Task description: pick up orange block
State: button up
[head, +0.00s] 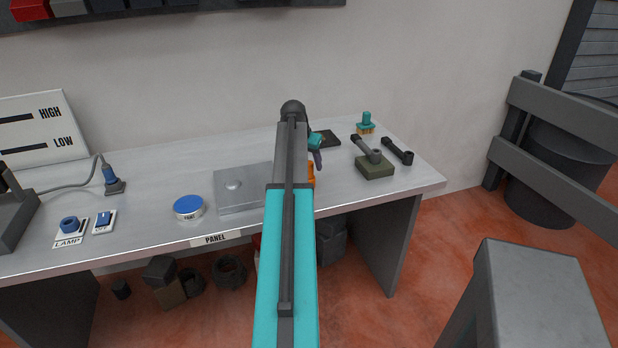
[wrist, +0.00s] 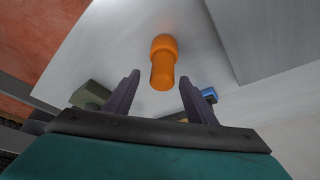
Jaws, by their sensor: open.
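The orange block (wrist: 163,62) shows in the wrist view as a rounded, peg-like piece with a wider head, on the grey bench top. In the head view only a sliver of the orange block (head: 311,173) shows; my arm hides the rest. My gripper (wrist: 159,82) is open and empty. In the wrist view its two dark fingers point toward the block, whose near end appears in line with the gap between the fingertips; I cannot tell the distance between them. In the head view my gripper (head: 317,152) is mostly hidden behind my arm, near the block.
A flat metal panel (head: 240,200) lies left of the block. A green block with a dark tool (head: 375,168), a dark wrench (head: 398,152) and a teal brush (head: 366,122) are on the right. A blue-lidded tin (head: 188,207) stands farther left. The bench (head: 425,181) ends at right.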

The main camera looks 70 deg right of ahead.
jog(key=shift+p+x, duration=1)
jog(key=shift+x, duration=1.6)
jog(key=shift+w, duration=0.2)
grip_shut()
